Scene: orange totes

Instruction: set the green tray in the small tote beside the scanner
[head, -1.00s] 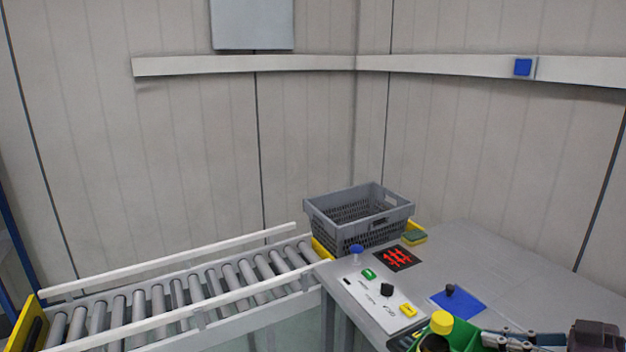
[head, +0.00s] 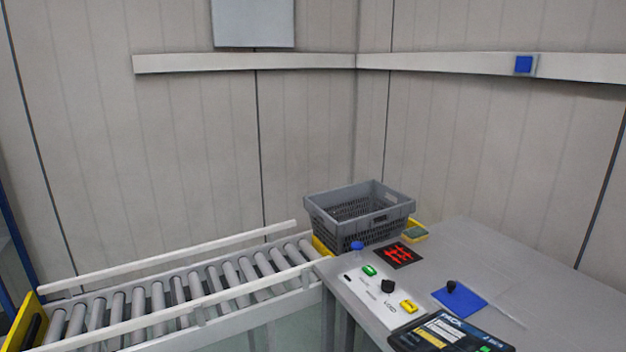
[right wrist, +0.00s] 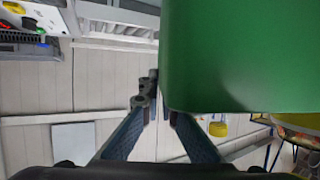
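The green tray (right wrist: 240,55) fills the upper right of the right wrist view, very close to the camera. My right gripper (right wrist: 158,106) has its fingers converging at the tray's near left edge, one finger partly behind it, and appears shut on its wall. The tray's contents are hidden. The tray, both grippers and the scanner are out of the head view. I cannot make out the small tote in either view.
The grey table (head: 480,255) holds a button panel (head: 385,312), a blue pad (head: 472,297) and a dark screen (head: 452,333). The table's right part is clear.

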